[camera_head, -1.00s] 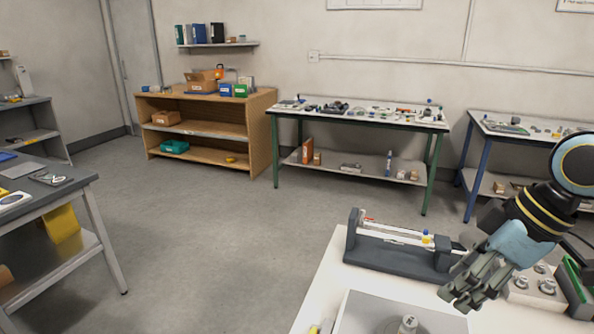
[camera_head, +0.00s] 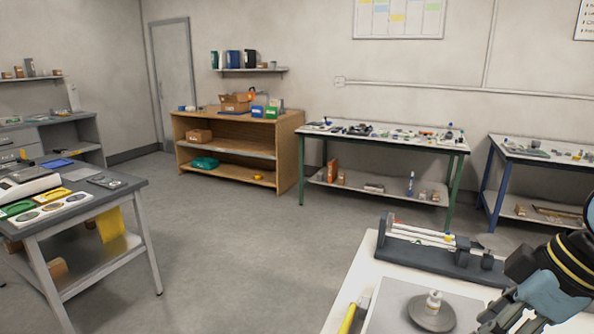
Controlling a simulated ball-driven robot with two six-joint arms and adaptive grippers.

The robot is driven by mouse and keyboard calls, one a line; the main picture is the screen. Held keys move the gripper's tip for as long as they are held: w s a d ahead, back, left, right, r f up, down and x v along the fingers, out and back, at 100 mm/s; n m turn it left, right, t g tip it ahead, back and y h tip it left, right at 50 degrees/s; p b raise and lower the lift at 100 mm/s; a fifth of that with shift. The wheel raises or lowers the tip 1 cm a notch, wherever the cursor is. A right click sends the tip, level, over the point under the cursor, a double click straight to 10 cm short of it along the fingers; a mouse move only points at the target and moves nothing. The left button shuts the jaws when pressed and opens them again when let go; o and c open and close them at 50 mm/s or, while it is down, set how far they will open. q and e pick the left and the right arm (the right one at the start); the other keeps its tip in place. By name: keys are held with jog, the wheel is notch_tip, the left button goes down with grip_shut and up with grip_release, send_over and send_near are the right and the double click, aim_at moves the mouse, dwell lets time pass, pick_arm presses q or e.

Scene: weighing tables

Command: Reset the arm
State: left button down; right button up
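My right arm comes in at the lower right edge, and its gripper (camera_head: 506,318) hangs over the white table (camera_head: 352,287) in front. The lower part of this gripper is cut off by the picture's bottom edge, so I cannot tell whether its fingers are apart. No object shows in it. My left gripper is not in view.
On the white table, a dark grey balance-like device (camera_head: 440,255) stands behind a round grey disc bearing a white knob (camera_head: 432,312), near a yellow-handled tool (camera_head: 348,318). A grey table (camera_head: 110,197) is at left. Open floor (camera_head: 235,250) lies between.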

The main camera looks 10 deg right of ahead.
jog(key=s+a+f+m+h, duration=0.1)
jog(key=s+f+m+h, duration=0.1)
jog(key=s+m, duration=0.35)
jog(key=s+a+f+m+h, duration=0.1)
jog(key=s+f+m+h, duration=0.15)
jog(key=s, duration=0.65)
notch_tip(320, 180, down, 32)
jog(key=s+d+f+g+b, duration=0.1)
jog(key=d+b, duration=0.2)
jog(key=b, duration=0.5)
pick_arm(q)
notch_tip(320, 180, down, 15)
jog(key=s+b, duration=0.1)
jog(key=b, duration=0.6)
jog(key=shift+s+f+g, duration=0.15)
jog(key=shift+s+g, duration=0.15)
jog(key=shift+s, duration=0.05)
pick_arm(e)
jog(key=s+f, duration=0.9)
jog(key=f, duration=0.3)
jog(key=s+f+g, duration=0.1)
jog(key=s+f, duration=0.9)
jog(key=f, duration=0.1)
jog(key=shift+d+f+m, duration=0.4)
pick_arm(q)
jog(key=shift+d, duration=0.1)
pick_arm(e)
jog(key=shift+y, duration=0.25)
